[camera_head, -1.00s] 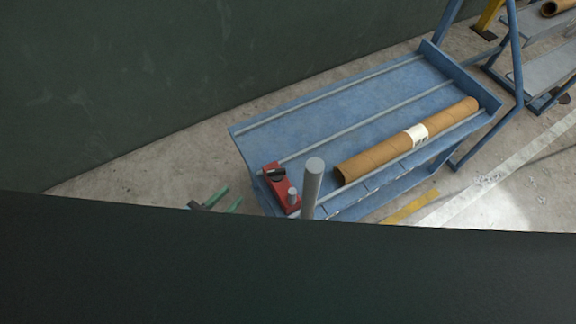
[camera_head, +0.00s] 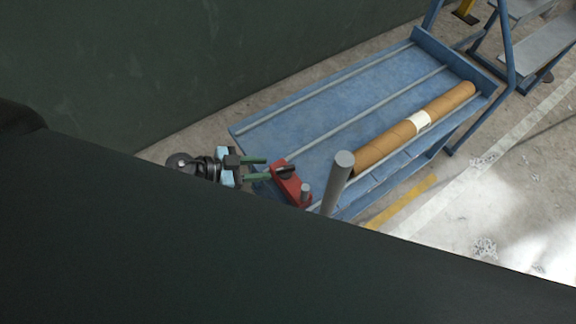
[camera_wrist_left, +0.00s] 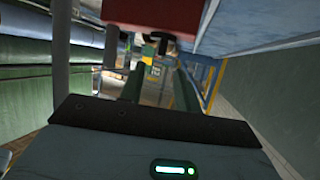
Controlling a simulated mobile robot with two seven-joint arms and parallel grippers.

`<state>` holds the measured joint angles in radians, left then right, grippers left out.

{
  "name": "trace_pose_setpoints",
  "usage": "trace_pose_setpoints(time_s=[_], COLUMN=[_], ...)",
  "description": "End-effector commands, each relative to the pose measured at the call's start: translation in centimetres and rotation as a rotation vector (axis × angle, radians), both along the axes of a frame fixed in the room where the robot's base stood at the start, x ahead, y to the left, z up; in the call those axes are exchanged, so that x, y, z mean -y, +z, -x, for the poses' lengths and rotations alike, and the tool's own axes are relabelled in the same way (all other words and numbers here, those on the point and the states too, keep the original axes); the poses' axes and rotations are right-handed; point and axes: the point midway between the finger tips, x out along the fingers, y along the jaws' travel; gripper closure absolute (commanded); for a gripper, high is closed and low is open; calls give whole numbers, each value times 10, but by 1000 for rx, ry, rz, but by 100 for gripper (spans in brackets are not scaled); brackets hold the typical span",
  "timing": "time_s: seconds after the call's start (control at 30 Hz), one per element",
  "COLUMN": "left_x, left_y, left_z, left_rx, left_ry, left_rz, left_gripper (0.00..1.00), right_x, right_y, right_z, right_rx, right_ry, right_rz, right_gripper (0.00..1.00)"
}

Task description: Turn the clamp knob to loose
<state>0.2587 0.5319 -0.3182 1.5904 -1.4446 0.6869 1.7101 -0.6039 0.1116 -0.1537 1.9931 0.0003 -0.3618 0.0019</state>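The red clamp block (camera_head: 292,190) sits at the near left end of the blue cart. A dark knob (camera_head: 285,169) is on its top, and a short grey peg (camera_head: 305,190) stands at its near end. My left gripper (camera_head: 266,168), with green fingers, is open, just left of the knob and pointing at it. In the left wrist view the red block (camera_wrist_left: 155,15) is at the top, with the dark knob (camera_wrist_left: 160,39) under it, beyond and between the spread fingers (camera_wrist_left: 157,80). Contact cannot be told. My right gripper is not in view.
The blue cart (camera_head: 350,100) carries rails and a brown tube (camera_head: 450,102) with a white label. A grey upright post (camera_head: 338,180) stands right of the clamp. A dark green wall (camera_head: 150,60) is behind. The lower part of the head view is blocked.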

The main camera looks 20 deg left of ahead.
Motion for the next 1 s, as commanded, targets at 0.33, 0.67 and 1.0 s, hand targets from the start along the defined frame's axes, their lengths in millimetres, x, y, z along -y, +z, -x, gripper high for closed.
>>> trace_pose_setpoints(time_s=[0.33,0.67,1.0], left_x=[28,57,61], left_y=[-14,-29,-30], left_z=[-18,-37,-40], left_rx=[1,-1,2], left_ry=[2,2,2], left_rz=[4,3,1], left_gripper=[67,67,67], right_x=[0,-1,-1], right_y=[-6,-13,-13], right_z=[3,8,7], right_rx=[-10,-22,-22], right_ry=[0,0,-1], right_rz=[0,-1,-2], right_gripper=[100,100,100])
